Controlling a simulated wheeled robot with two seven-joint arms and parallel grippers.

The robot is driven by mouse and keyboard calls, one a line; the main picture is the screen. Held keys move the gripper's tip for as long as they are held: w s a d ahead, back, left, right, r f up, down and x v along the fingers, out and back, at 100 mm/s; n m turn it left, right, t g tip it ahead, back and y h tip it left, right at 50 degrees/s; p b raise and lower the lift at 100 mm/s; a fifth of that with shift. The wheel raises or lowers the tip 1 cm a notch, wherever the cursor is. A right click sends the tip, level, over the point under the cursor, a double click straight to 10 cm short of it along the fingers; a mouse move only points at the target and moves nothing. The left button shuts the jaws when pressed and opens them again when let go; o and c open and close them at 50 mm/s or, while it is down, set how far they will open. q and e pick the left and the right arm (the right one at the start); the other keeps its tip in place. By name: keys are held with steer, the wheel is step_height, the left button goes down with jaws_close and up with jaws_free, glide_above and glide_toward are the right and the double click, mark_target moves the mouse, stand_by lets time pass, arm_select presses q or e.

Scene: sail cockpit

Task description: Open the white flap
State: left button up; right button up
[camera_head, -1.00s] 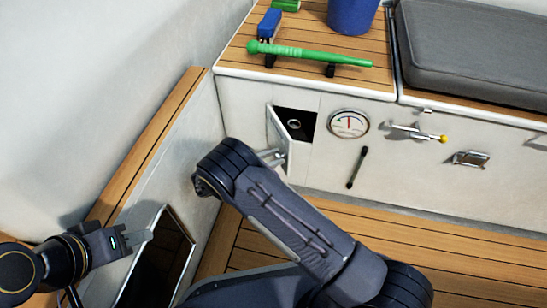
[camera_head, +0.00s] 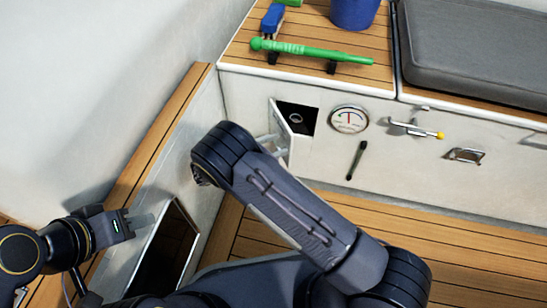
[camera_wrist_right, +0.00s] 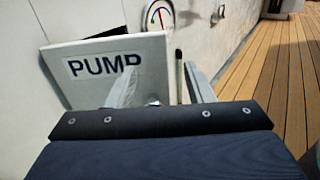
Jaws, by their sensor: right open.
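The white flap (camera_head: 281,124) stands swung out from the bench front, hinged on its left side. Behind it is a dark recess (camera_head: 297,117) with a small ring inside. In the right wrist view the flap (camera_wrist_right: 85,82) carries the label PUMP. My right gripper (camera_wrist_right: 160,88) is open at the flap's free edge, one finger overlapping its face and the other just right of the edge. I cannot tell whether they touch. In the head view my right forearm hides most of this gripper. My left gripper (camera_head: 146,222) is at lower left, away from the flap; its jaw gap is unclear.
Right of the recess are a round gauge (camera_head: 349,118), a black handle (camera_head: 356,160), a yellow-tipped lever (camera_head: 416,130) and a metal latch (camera_head: 465,155). A green tool (camera_head: 310,49) and blue bucket (camera_head: 354,12) are on the bench top. A dark panel (camera_head: 168,248) is at lower left.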

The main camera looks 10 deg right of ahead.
steer(key=s+a+r+p, duration=0.2)
steer(key=s+r+p, duration=0.3)
steer(key=s, duration=0.7)
step_height(320, 180, up, 3)
steer(key=shift+f, duration=0.15)
steer(key=shift+a, duration=0.1)
